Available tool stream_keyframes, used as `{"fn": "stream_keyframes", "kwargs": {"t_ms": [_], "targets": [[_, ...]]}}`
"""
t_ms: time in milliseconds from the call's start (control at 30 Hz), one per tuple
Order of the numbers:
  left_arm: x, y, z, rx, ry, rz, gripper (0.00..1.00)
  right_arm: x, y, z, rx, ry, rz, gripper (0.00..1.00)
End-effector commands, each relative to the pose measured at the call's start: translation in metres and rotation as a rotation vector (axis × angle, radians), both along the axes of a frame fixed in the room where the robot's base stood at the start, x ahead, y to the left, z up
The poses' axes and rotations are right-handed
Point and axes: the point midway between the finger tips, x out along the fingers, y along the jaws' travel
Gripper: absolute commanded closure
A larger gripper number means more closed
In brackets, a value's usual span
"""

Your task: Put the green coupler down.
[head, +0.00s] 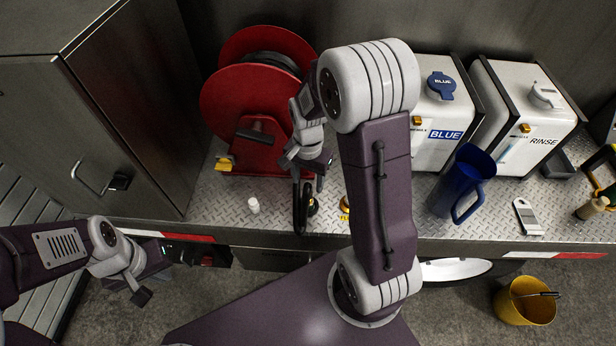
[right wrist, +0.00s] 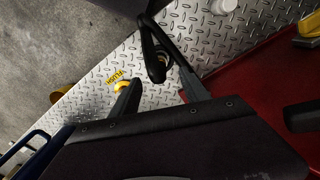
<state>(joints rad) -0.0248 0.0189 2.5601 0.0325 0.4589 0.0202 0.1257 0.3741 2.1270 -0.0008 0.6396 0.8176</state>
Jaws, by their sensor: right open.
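I cannot make out green on any coupler in either view. A black hose hangs in a loop (head: 300,205) at the front of the red reel. Its dark end fitting, with a brass-coloured ring (right wrist: 162,60), lies on the tread-plate deck in the right wrist view. My right gripper (head: 308,181) is above this hose. In the right wrist view its two fingers (right wrist: 157,95) are spread apart, with the fitting beyond their tips and nothing visibly clamped. My left gripper (head: 128,291) hangs at the lower left, off the deck; its fingertips are too dark to judge.
A red hose reel (head: 225,100) stands behind my right gripper. A small white bottle (head: 253,205) is left of the hose. A yellow fitting (right wrist: 122,86) lies near the deck edge. A blue jug (head: 458,187), white tanks and a yellow bucket (head: 515,312) are right.

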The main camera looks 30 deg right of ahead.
Motion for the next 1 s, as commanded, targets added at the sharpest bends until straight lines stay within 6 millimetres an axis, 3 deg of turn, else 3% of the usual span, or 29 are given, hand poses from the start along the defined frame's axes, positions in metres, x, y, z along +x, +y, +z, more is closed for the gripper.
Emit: {"fn": "stream_keyframes", "kwargs": {"t_ms": [100,300,367,500,633,900,1000], "targets": [[0.000,0.000,0.000,0.000,0.000,0.000,1.00,0.001,0.000,0.013,0.000,-0.001,0.000,0.46],[0.000,0.000,0.000,0.000,0.000,0.000,1.00,-0.004,0.003,0.017,0.000,-0.004,0.042,0.46],[0.000,0.000,0.000,0.000,0.000,0.000,1.00,-0.017,0.013,0.019,0.000,-0.019,0.178,0.46],[0.000,0.000,0.000,0.000,0.000,0.000,1.00,-0.059,0.038,0.021,-0.013,-0.072,0.631,0.46],[0.000,0.000,0.000,0.000,0.000,0.000,1.00,-0.082,0.048,0.020,-0.030,-0.100,0.882,0.46],[0.000,0.000,-0.002,0.000,0.000,0.000,1.00,-0.084,0.048,0.017,-0.033,-0.104,0.921,0.46],[0.000,0.000,-0.023,0.000,0.000,0.000,1.00,-0.084,0.049,-0.004,-0.032,-0.103,0.920,0.46]]}}
